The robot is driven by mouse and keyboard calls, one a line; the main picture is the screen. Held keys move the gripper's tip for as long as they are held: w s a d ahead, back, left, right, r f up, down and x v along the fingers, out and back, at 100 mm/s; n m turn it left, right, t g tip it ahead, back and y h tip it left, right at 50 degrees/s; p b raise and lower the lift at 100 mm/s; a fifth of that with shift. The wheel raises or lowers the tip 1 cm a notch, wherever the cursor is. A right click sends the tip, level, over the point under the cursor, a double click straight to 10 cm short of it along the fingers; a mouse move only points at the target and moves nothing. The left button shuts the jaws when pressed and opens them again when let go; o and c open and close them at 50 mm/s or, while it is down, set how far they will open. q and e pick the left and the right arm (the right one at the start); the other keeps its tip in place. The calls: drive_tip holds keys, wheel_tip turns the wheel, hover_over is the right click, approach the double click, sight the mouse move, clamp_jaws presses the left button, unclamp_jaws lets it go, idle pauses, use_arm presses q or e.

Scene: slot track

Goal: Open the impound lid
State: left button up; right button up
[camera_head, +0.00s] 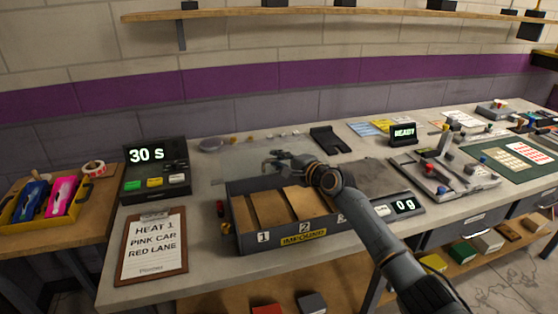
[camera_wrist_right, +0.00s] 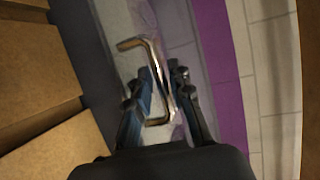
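The impound box (camera_head: 303,240) stands on the bench with a yellow IMPOUND label and numbered compartments, which show brown panels inside. Its clear lid (camera_head: 245,152) looks raised, standing up at the back of the box; its exact angle is hard to see. My right gripper (camera_head: 276,163) is at the lid, above the back of the box. In the right wrist view, the bent metal lid handle (camera_wrist_right: 158,75) runs between the two close fingers (camera_wrist_right: 163,75), which look shut on it. My right arm hides the box's right end. My left gripper is not in view.
A clipboard (camera_head: 157,245) and a timer (camera_head: 156,168) reading 30 s are left of the box. A scale display (camera_head: 404,206) reading 0 g is to its right. A black bracket (camera_head: 329,139) lies behind. A shelf (camera_head: 330,11) runs along the wall.

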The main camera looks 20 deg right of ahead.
drive_tip(key=shift+s+d+r, duration=0.1)
drive_tip(key=shift+s+d, duration=0.1)
drive_tip(key=shift+s, duration=0.2)
drive_tip(key=v, duration=1.1)
drive_tip(key=shift+s, duration=0.1)
